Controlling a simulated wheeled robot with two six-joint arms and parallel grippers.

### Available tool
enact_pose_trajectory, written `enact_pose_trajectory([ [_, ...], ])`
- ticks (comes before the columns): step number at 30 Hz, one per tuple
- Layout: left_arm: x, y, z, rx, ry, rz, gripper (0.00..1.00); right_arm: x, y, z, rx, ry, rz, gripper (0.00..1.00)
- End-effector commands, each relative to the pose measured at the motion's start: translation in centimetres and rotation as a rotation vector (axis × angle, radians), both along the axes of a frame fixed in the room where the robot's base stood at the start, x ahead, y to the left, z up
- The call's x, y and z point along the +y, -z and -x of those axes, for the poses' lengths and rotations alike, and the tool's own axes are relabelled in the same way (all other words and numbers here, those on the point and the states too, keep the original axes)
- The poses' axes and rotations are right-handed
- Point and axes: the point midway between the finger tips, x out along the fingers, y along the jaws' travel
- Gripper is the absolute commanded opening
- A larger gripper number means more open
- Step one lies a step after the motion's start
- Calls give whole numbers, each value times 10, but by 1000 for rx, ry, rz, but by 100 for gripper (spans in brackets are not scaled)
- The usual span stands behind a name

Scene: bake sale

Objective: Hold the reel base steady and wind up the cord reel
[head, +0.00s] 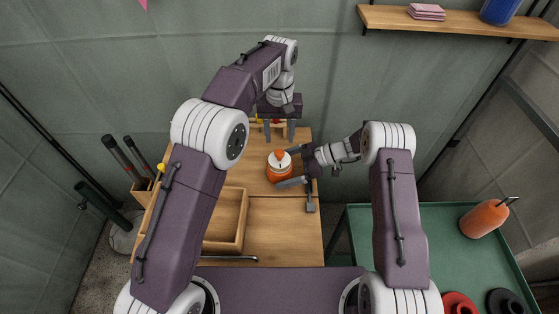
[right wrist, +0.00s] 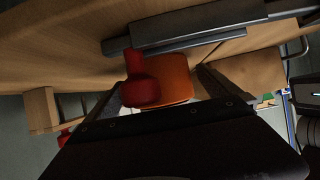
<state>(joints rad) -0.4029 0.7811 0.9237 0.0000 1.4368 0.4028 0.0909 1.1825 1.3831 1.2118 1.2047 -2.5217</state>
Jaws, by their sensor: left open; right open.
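The cord reel (head: 279,172), orange with a white top and a red-orange knob (head: 279,154), stands on the wooden table. My right gripper (head: 290,167) is open, coming from the right, with one finger on the far side of the reel and one on the near side. In the right wrist view the orange reel body (right wrist: 177,76) and the red knob (right wrist: 140,88) show between the fingers; contact cannot be told. My left gripper (head: 279,130) is open, pointing down beyond the reel at the table's back edge. I cannot make out a separate reel base or the cord.
An open wooden box (head: 240,222) lies left of the reel. A grey metal piece (head: 310,197) lies on the table's right edge. A rack with small coloured items (head: 258,123) stands at the back. A green table (head: 457,225) holds an orange canister (head: 481,220).

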Motion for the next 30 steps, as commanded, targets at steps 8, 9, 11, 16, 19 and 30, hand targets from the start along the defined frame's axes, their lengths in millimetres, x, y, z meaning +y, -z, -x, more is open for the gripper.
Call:
enact_pose_trajectory([
  [8, 0, 0, 0, 0, 0, 0, 47, -58, -31, -1, -3, 5, 1, 100],
  [9, 0, 0, 0, 0, 0, 0, 47, -67, -36, -1, -3, 6, 1, 100],
  [11, 0, 0, 0, 0, 0, 0, 47, -78, -42, -1, -2, 4, 1, 100],
  [16, 0, 0, 0, 0, 0, 0, 47, -98, -53, -1, -1, 2, 1, 100],
  [19, 0, 0, 0, 0, 0, 0, 47, -102, -55, 0, 0, 0, 1, 100],
  [30, 10, -14, -5, -13, -22, 5, 47, -94, -70, -2, -19, -20, 6, 100],
])
